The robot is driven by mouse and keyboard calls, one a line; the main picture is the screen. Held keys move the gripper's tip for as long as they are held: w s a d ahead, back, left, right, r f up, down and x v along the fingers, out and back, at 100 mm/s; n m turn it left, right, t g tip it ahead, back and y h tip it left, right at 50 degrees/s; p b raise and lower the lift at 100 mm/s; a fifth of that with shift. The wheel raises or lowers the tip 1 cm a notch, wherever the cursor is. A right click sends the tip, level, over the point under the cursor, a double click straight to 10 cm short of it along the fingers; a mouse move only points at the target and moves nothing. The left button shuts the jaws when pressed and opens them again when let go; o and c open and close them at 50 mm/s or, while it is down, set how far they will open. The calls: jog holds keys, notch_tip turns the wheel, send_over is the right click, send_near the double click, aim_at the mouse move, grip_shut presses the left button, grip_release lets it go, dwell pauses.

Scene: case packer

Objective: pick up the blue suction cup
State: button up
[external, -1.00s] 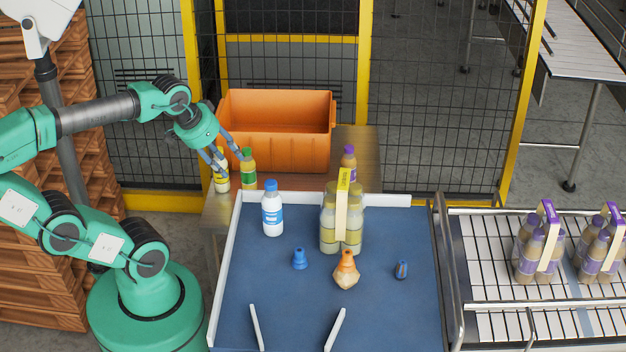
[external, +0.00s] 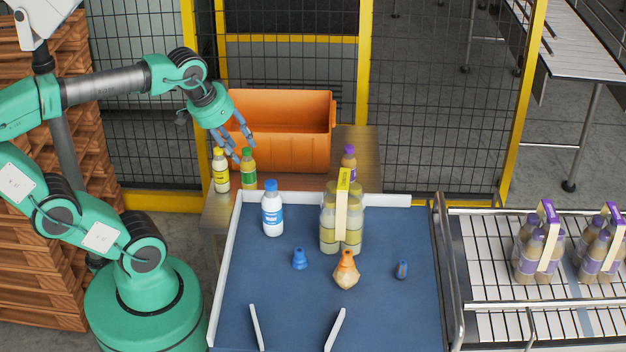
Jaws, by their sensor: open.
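The blue suction cup (external: 300,258) is a small, stepped blue piece standing on the blue work surface (external: 270,310), left of the orange-topped piece. My gripper (external: 242,152) is open and empty. It is in the air at the back left, above and behind the work surface. In the picture its fingers overlap the front of the orange crate and come close to the green-capped bottle. The gripper is well up and left of the suction cup, apart from it.
A blue-capped white bottle (external: 272,210), a bottle pack (external: 342,220), an orange-topped tan piece (external: 346,270) and a small dark blue piece (external: 401,270) stand around the cup. An orange crate (external: 290,150) and juice bottles (external: 249,170) are behind. White guides (external: 335,328) stand in front.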

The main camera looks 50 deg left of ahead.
jog(key=w+d+g+p, duration=0.2)
jog(key=d+p, duration=0.3)
jog(key=d, duration=0.6)
jog(key=n+g+p, duration=0.1)
jog(key=p, duration=0.4)
send_over(299, 250)
jog(key=s, duration=0.2)
notch_tip(299, 250, down, 8)
jog(key=shift+s+d+f+y, duration=0.2)
jog(key=shift+f+y, duration=0.1)
jog(key=shift+f, duration=0.15)
jog(key=shift+w+f, duration=0.1)
jog(key=shift+f, duration=0.05)
jog(key=shift+w+a+f, duration=0.1)
jog(key=shift+w+f, duration=0.1)
jog(key=shift+f, duration=1.15)
jog(key=shift+w+d+f, duration=0.1)
jog(key=shift+w+f, duration=0.1)
jog(key=shift+f, duration=1.2)
jog(key=shift+w+a+f, duration=0.1)
jog(key=shift+w+f, duration=0.1)
jog(key=shift+f, duration=1.15)
jog(key=shift+f, duration=0.1)
jog(key=shift+w+f, duration=0.25)
jog(key=shift+f, duration=1)
jog(key=shift+w+f, duration=0.25)
jog(key=shift+f, duration=0.95)
